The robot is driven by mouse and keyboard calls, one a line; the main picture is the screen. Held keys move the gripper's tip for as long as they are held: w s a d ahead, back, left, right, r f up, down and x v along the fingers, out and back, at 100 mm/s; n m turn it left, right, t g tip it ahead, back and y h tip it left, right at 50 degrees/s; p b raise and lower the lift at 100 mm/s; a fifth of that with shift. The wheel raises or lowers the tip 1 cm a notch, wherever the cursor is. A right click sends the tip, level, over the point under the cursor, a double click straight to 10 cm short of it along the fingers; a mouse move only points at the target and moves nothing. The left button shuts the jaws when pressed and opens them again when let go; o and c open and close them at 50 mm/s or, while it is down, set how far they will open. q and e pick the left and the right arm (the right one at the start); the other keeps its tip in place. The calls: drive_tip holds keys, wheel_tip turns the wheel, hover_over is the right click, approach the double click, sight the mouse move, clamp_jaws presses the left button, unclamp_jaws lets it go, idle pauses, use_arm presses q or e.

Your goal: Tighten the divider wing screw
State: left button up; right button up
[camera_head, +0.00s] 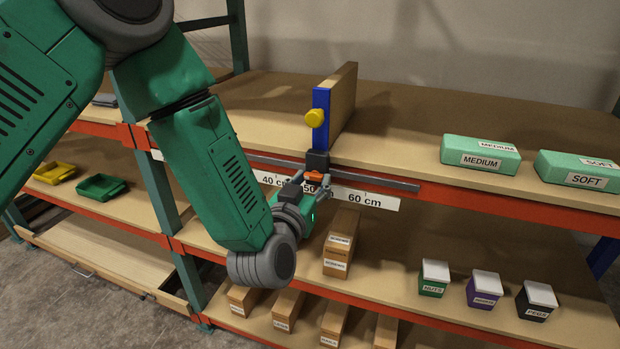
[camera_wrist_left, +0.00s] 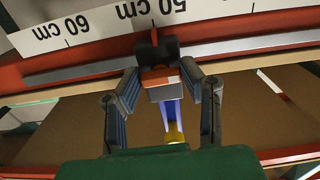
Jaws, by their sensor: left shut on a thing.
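The divider (camera_head: 344,105) is an upright wooden board with a blue front edge and a round yellow knob (camera_head: 315,118). It stands on the upper shelf. Its dark carriage (camera_head: 317,160) sits on the grey rail near the 50 mark. An orange part, which I take as the wing screw (camera_head: 314,177), is under the carriage. It also shows in the left wrist view (camera_wrist_left: 160,77) with a grey face. My left gripper (camera_head: 312,186) is shut on it, one finger at each side. The fingertips show in the left wrist view (camera_wrist_left: 163,80). My right gripper is out of view.
A scale strip (camera_head: 366,198) with centimetre marks runs along the shelf front. Green boxes marked MEDIUM (camera_head: 480,156) and SOFT (camera_head: 583,169) stand on the upper shelf at right. Brown boxes (camera_head: 341,243) and small lidded bins (camera_head: 434,279) stand lower. The upper shelf beside the divider is clear.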

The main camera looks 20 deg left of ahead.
use_arm(q)
drive_tip(key=shift+d+r+m, duration=0.25)
drive_tip(key=shift+d+m, duration=0.05)
drive_tip(key=shift+d, duration=0.05)
drive_tip(key=o, duration=1.1)
drive_tip(key=shift+o, duration=0.2)
drive_tip(key=shift+s+d, duration=0.15)
drive_tip(key=shift+d, duration=0.15)
drive_tip(key=shift+f, duration=0.1)
drive_tip(key=shift+a+f, duration=0.1)
drive_tip(key=shift+a, duration=0.4)
drive_tip(key=shift+s, duration=0.2)
drive_tip(key=s, duration=1.1)
drive_tip(key=shift+s+a, duration=0.2)
drive_tip(key=shift+d, duration=0.1)
